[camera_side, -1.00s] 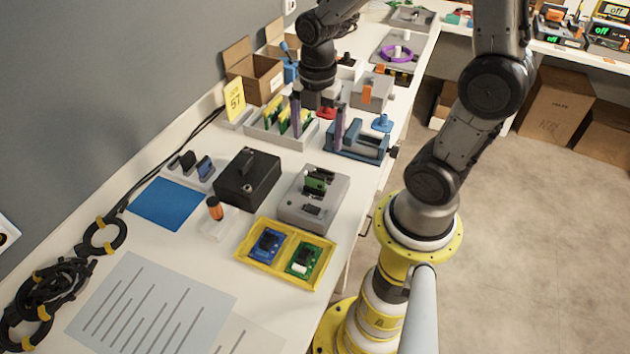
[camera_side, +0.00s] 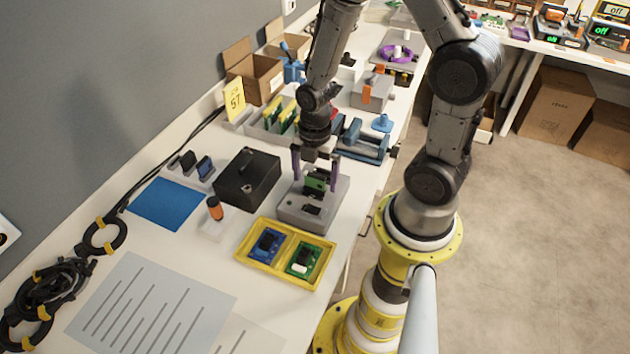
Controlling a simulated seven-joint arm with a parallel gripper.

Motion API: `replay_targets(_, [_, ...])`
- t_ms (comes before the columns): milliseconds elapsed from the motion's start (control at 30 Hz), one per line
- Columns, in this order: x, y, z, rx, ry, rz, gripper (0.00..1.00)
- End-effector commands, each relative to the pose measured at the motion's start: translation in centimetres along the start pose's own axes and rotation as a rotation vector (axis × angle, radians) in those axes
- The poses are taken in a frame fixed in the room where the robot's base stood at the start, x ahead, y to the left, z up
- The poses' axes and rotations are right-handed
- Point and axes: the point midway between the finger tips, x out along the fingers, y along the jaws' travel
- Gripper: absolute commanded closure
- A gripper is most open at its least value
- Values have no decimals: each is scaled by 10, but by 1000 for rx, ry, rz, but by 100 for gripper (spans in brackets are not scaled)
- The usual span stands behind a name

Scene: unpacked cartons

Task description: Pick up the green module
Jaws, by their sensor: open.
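A green module (camera_side: 313,184) stands upright in the top of a grey fixture box (camera_side: 301,217) near the table's right edge. My gripper (camera_side: 315,180) is over this box, pointing down, with its two purple fingers apart. One finger is to the left of the green module and the other to its right. I cannot tell whether either touches it. A second green board (camera_side: 303,258), with a white part on it, lies in the right compartment of a yellow tray (camera_side: 287,229). A blue board (camera_side: 266,245) lies in the left compartment.
A black box (camera_side: 246,180) stands left of the fixture. Behind are a blue vise (camera_side: 362,147), a grey bin (camera_side: 262,133) with yellow-green and other boards, and a grey box with an orange part (camera_side: 372,90). An orange-capped item (camera_side: 215,208) and blue mat (camera_side: 167,203) are at left.

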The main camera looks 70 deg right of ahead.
Motion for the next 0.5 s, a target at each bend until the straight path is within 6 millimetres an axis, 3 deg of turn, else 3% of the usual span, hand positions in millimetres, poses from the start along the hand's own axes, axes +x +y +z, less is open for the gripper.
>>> replay_targets(233, [1, 0, 0, 0, 0, 2, 2])
replay_targets(500, [1, 0, 0, 0, 0, 1, 50])
